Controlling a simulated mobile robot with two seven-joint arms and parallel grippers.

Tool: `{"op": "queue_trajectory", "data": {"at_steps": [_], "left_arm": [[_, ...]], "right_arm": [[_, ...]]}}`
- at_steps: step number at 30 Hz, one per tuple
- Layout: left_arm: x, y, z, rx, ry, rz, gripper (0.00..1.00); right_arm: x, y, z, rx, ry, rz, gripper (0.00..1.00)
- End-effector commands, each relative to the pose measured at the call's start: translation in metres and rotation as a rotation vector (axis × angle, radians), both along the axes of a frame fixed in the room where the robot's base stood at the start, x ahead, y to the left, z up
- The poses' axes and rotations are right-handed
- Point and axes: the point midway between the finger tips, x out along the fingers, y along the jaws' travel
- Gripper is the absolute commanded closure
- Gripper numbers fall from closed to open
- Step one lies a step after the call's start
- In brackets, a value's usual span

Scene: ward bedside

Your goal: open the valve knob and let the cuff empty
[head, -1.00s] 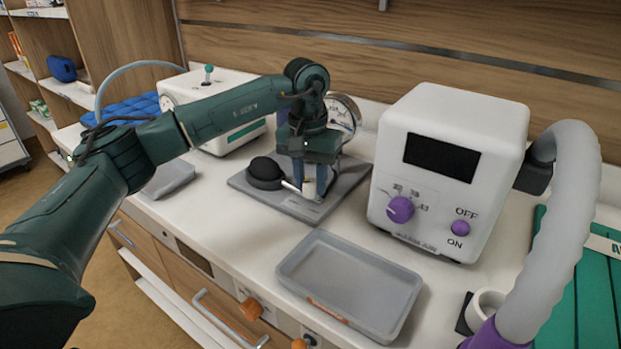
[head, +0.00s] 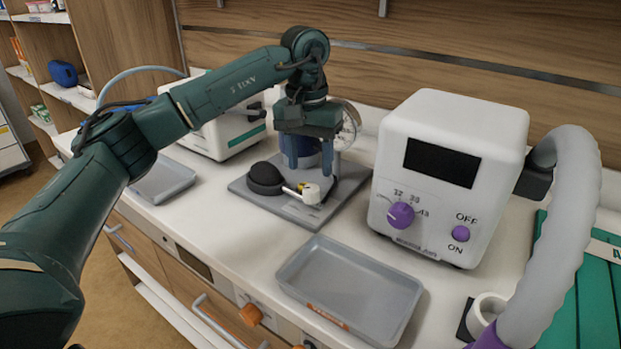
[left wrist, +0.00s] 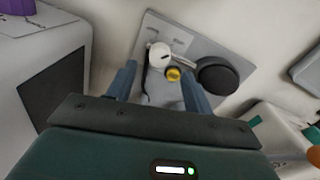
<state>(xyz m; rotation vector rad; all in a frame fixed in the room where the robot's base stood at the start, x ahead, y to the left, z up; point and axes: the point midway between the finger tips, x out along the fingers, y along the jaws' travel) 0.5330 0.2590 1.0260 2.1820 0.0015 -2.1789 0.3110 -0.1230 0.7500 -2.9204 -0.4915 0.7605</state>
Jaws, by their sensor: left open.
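The valve is a small white piece (head: 311,194) with a yellow knob (head: 303,187) beside the black bulb (head: 266,177), on a grey stand base (head: 285,207). In the left wrist view the yellow knob (left wrist: 173,74) sits between the white piece (left wrist: 159,54) and the bulb (left wrist: 218,76). My left gripper (head: 310,168) is open and empty above the valve, fingers pointing down. A blue rounded thing, perhaps the cuff, is mostly hidden behind its fingers. A round gauge (head: 348,125) behind is partly covered; I cannot read it.
A white device with a purple dial (head: 400,215) stands close on the right, with a thick grey hose (head: 572,215). An empty grey tray (head: 350,292) lies in front. Another tray (head: 163,182) and a white box (head: 228,137) are on the left.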

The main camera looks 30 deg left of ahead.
Motion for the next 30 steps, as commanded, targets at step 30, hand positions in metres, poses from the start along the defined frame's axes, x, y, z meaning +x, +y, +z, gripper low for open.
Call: {"op": "queue_trajectory", "data": {"at_steps": [30], "left_arm": [[0.0,0.003,0.074,-0.001,0.001,-0.001,0.48]], "right_arm": [[0.0,0.0,0.002,-0.007,0.0,0.004,0.64]]}}
